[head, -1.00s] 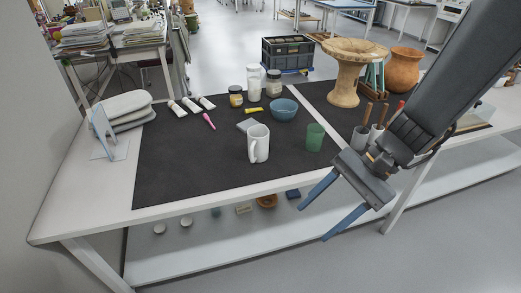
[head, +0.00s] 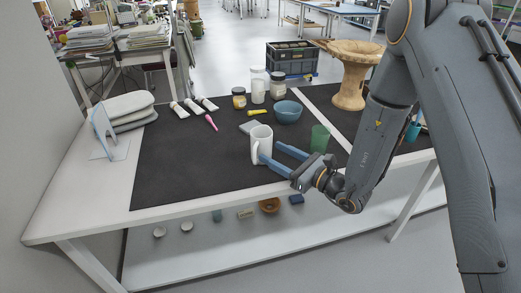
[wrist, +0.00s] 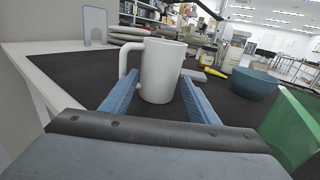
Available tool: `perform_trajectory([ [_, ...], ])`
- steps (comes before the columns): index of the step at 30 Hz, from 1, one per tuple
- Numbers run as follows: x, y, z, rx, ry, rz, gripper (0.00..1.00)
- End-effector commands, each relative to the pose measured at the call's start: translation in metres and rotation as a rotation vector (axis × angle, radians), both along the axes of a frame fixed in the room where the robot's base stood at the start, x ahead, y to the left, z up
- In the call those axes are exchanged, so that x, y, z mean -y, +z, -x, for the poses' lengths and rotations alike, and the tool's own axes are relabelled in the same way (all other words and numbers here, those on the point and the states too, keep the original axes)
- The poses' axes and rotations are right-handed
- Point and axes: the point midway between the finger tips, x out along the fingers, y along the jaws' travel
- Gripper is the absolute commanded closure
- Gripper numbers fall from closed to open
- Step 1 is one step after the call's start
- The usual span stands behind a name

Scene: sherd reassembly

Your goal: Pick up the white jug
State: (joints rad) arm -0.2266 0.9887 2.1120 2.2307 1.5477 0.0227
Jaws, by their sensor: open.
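The white jug (head: 261,143) stands upright on the dark mat (head: 180,165) near the front edge of the table. Its handle is on the left side. My gripper (head: 269,154) is open and low over the mat, reaching in from the right. In the wrist view the jug (wrist: 161,72) stands ahead between the two blue fingers (wrist: 158,98), with its handle near the left finger. I cannot tell whether either finger touches it.
A blue bowl (head: 287,111) and several jars, including one with an amber body (head: 239,98), are behind the jug. The left mat area is clear up to the paint tubes (head: 180,110).

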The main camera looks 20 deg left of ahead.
Motion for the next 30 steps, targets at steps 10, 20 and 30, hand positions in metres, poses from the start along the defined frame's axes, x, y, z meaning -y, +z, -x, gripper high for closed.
perform_trajectory([
  [10, -0.040, 0.001, -0.015, 0.000, 0.005, 0.001, 0.45],
  [20, -0.059, 0.000, -0.026, -0.002, 0.002, 0.001, 0.45],
  [30, -0.058, 0.000, -0.026, -0.002, 0.002, 0.001, 0.80],
])
